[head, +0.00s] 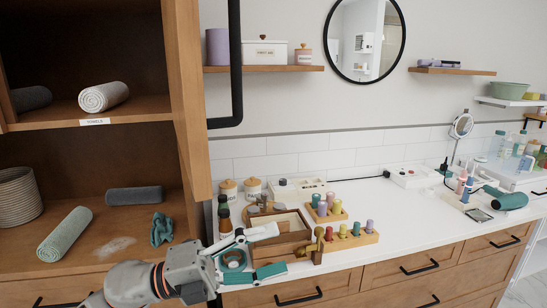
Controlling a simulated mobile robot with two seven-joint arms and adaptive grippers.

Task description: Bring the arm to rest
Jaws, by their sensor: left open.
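My left gripper (270,252) reaches in from the lower left, over the front left edge of the white counter (375,210). Its two fingers are spread apart, one pale and one teal, with nothing seen held between them. Behind and beside the fingers is a wooden box (308,240) on the counter, partly hidden by the gripper. A teal ring-shaped thing (233,258) shows by the base of the fingers; I cannot tell exactly what it is. My right gripper is not in view.
Dark bottles (224,218) stand close behind the gripper. Peg blocks with coloured pegs (350,238) sit to its right. A wooden shelf unit (185,90) with rolled towels (65,233) stands at left. The counter's middle right is mostly clear.

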